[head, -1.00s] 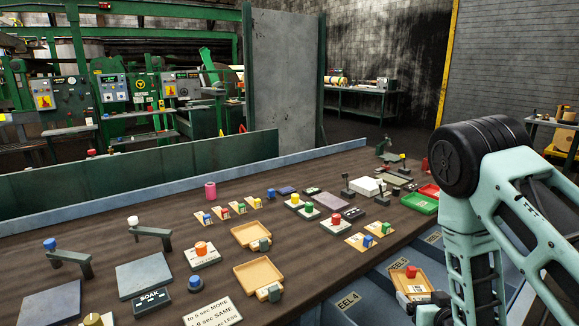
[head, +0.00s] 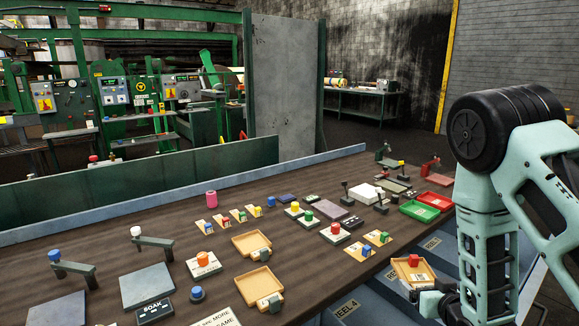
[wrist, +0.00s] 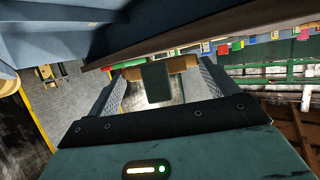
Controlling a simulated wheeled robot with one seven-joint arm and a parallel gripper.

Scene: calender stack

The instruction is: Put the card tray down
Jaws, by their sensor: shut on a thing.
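The tan card tray (head: 399,268), with a red block (head: 413,261) on it, is held in the air in the head view. It appears over the blue front panels, just outside the table's front edge. My gripper (head: 430,298) is at the tray's near side, partly hidden by my arm. In the wrist view my gripper (wrist: 158,85) is shut on a dark grip block (wrist: 156,82), with a tan strip of the tray (wrist: 185,63) behind it. The tray's underside is hidden.
The brown table (head: 310,275) holds two similar tan trays (head: 237,249) (head: 244,286), small cards with coloured blocks (head: 376,238), a red-topped stand (head: 335,232), and green (head: 420,211) and red (head: 436,201) bins. Bare wood lies along the front edge.

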